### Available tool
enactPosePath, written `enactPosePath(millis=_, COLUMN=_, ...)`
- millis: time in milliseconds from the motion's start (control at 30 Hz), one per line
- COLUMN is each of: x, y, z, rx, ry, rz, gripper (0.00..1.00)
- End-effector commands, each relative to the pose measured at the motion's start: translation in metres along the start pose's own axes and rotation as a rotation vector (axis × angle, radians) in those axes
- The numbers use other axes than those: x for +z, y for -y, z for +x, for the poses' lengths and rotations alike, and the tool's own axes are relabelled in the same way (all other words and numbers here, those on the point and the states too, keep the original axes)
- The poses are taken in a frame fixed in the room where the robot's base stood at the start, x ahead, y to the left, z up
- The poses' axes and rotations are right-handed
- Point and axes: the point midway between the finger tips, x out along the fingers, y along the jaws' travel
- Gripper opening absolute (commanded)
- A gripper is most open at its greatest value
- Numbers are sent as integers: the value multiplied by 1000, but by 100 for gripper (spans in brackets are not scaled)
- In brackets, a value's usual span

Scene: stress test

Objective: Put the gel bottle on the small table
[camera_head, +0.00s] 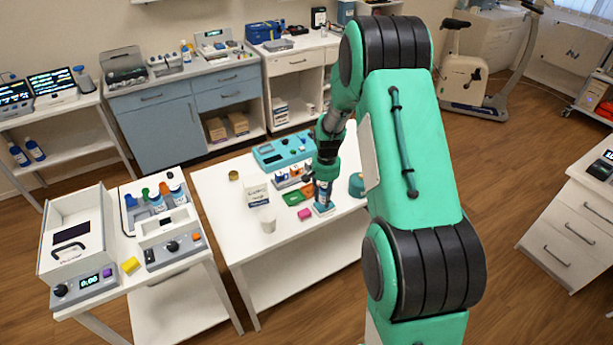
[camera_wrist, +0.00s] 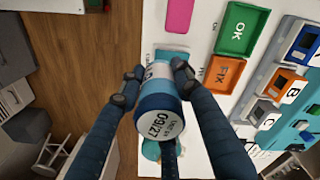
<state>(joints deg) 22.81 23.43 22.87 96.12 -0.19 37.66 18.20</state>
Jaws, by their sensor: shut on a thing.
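My gripper (camera_head: 325,168) points down over the white table (camera_head: 262,291) in the middle of the head view. It is shut on a blue bottle with a white label (camera_wrist: 158,92), which I take for the gel bottle. The wrist view shows the fingers on both sides of its body, and the label reads "09/27". The bottle is partly hidden by my gripper in the head view. Its far end is near a light blue patch (camera_wrist: 172,54) on the table; I cannot tell whether it touches.
On this table are a green tray (camera_wrist: 241,28), an orange tray (camera_wrist: 223,73), a pink block (camera_head: 305,214), a white cup (camera_head: 267,219), a white box (camera_head: 255,191) and a teal device (camera_head: 281,150). Another white table (camera_head: 190,268) with instruments stands left. The table's front left is clear.

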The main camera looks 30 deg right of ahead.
Motion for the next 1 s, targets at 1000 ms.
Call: enactPosePath(millis=1000, x=-30, y=-48, z=15, rx=-1, ry=-2, rz=143, gripper=4)
